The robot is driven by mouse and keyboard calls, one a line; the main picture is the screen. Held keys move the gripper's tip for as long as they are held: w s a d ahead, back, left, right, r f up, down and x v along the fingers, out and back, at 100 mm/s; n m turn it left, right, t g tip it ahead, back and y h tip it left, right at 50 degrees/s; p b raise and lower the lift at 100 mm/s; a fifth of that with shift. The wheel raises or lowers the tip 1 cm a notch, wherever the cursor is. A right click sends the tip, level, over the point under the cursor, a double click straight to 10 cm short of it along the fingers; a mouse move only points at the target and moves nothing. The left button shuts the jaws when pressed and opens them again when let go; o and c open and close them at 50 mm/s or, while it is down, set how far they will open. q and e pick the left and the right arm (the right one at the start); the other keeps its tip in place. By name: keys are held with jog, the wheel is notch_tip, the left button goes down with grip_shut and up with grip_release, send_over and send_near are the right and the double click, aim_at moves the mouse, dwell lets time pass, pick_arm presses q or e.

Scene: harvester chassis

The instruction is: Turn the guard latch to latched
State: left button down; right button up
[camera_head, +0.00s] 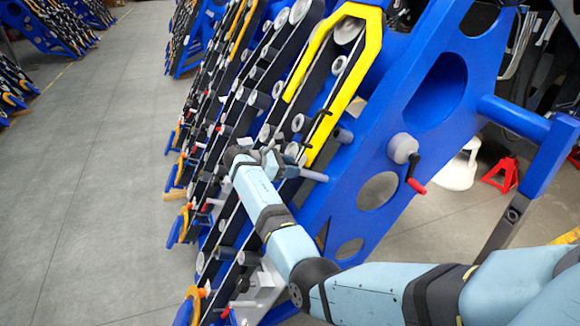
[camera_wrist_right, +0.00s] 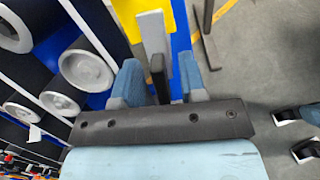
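The yellow guard (camera_head: 345,95) runs along the side of the blue chassis. A thin black hooked handle (camera_head: 319,124) sits at its lower edge; I cannot tell for sure that it is the guard latch. My right gripper (camera_head: 277,163) is just below and left of this handle. In the right wrist view, the gripper (camera_wrist_right: 160,82) has its two blue-grey fingers apart. A grey bar (camera_wrist_right: 154,42) and a dark upright piece (camera_wrist_right: 158,76) show between or just beyond the fingers. A firm grip on them does not show. My left gripper is not in view.
A grey knob with a red-handled crank (camera_head: 404,150) is on the blue side plate (camera_head: 340,190). Rollers (camera_wrist_right: 85,70) and belts lie close beside the gripper. A red stand (camera_head: 502,174) is behind on the right. The grey floor (camera_head: 90,180) at left is clear.

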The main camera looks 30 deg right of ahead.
grip_shut()
jog(key=shift+r+n+p, duration=0.35)
jog(key=shift+n+p, duration=0.15)
jog(key=shift+p, duration=1)
jog(key=shift+f+n, duration=0.25)
jog(key=shift+n, duration=0.05)
grip_release()
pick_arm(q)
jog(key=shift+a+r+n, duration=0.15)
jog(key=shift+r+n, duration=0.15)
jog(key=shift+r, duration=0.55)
pick_arm(e)
jog(key=shift+w, duration=0.1)
